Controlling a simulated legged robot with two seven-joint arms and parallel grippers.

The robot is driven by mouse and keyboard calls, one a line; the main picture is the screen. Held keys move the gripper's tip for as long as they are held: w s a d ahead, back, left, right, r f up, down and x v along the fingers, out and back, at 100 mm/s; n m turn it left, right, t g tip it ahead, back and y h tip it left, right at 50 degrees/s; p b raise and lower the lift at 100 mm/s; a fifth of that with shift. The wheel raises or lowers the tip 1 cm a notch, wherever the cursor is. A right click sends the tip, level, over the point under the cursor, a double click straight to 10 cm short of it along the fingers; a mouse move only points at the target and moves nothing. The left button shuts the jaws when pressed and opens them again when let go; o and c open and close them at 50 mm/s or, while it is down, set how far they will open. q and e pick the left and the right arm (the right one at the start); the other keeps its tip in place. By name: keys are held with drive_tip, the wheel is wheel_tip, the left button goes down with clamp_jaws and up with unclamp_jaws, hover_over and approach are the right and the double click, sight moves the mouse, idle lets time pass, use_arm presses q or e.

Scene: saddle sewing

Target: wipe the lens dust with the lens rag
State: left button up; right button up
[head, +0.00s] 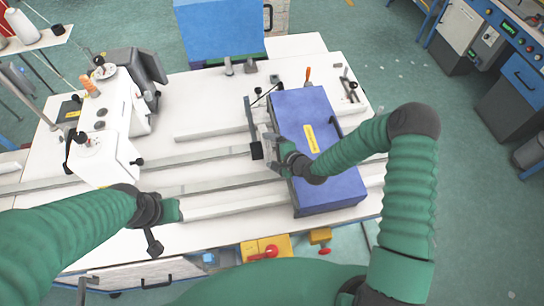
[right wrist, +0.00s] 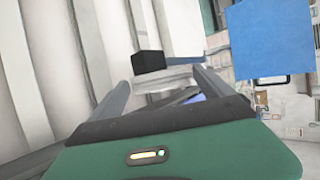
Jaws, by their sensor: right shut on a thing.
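My right gripper (head: 268,142) is at the left side of a blue box (head: 335,130) with a yellow label on the white sewing table. In the right wrist view its two grey fingers (right wrist: 165,80) close around a pale grey piece (right wrist: 168,76), partly hidden by the gripper. I cannot tell if this piece is the lens rag. A black block (head: 257,151) is beside the fingers; it also shows in the right wrist view (right wrist: 149,62). My left gripper (head: 155,235) is low at the table's front left, its jaws unclear. I cannot make out the lens dust.
A white sewing machine (head: 118,115) stands on the left of the table (head: 210,90). Long pale rails (head: 200,160) run across the table's middle. An orange-handled tool (head: 307,75) is behind the blue box. A red knob on a yellow box (head: 268,250) is at the front edge.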

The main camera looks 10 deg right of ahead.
drive_tip(key=shift+w+a, duration=0.1)
drive_tip(key=shift+w, duration=0.5)
drive_tip(key=shift+s, duration=0.9)
drive_tip(key=s+p, duration=0.1)
drive_tip(key=s, duration=0.3)
drive_tip(key=shift+s, duration=0.25)
drive_tip(key=shift+d, duration=0.7)
